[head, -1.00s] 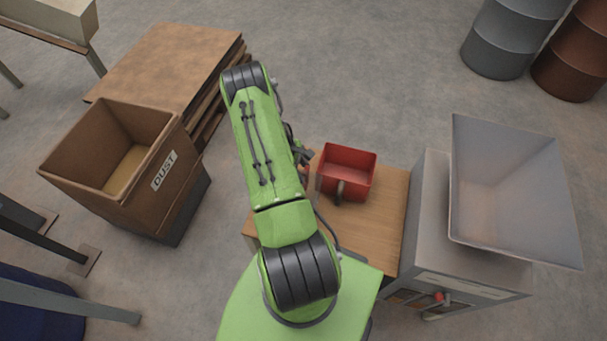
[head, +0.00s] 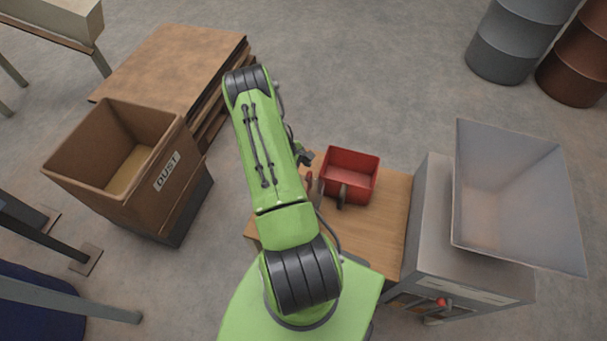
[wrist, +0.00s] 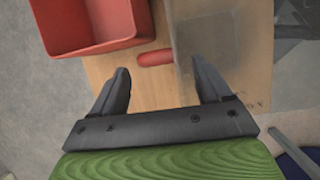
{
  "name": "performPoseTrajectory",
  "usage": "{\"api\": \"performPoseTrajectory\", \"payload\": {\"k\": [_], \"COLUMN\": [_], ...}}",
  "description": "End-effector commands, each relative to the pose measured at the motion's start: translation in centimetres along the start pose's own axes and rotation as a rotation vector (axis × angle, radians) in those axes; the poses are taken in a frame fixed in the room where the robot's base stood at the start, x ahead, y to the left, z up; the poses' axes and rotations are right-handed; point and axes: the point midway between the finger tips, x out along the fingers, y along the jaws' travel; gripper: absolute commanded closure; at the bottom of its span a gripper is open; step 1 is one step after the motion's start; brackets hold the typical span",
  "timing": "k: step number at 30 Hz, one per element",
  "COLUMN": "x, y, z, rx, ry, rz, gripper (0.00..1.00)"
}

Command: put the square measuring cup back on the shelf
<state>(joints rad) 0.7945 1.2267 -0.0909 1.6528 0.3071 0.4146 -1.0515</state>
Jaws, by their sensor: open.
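A grey, see-through-looking square piece (wrist: 222,60) with a short red handle (wrist: 155,57) is in the wrist view, over the wooden top (wrist: 130,95); it seems to be the square measuring cup. My gripper (wrist: 163,80) is open and empty. Its fingers point toward the red handle, which appears just beyond and between the tips, apart from them. In the head view my gripper (head: 304,156) is mostly hidden by my arm. I cannot tell which surface is the shelf.
A grey machine with a large hopper (head: 515,190) stands right. A brown DUST bin (head: 125,165) and stacked boards (head: 175,65) are left.

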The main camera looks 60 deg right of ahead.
Motion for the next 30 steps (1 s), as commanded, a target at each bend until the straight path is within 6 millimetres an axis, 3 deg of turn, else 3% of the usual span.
{"api": "performPoseTrajectory", "payload": {"k": [3,9,13,20,22,23,26,30], "x": [-3.6,-8.4,-9.8,-10.3,-11.7,-12.8,-19.0,-28.9], "y": [0.1,0.1,0.0,-0.1,-0.2,-0.4,-2.1,-7.3], "z": [-0.1,-0.1,0.0,0.0,-0.4,-0.6,-1.6,-1.8], "rx": [-0.001,0.0,0.0,0.0,0.007,0.015,0.052,0.107], "ry": [0.003,0.002,0.0,0.001,0.02,0.036,0.124,0.287], "rz": [0.005,0.004,0.001,0.0,0.01,0.017,0.049,0.076], "gripper": [0.23,0.23,0.23,0.23,0.23,0.23,0.23,0.23]}}
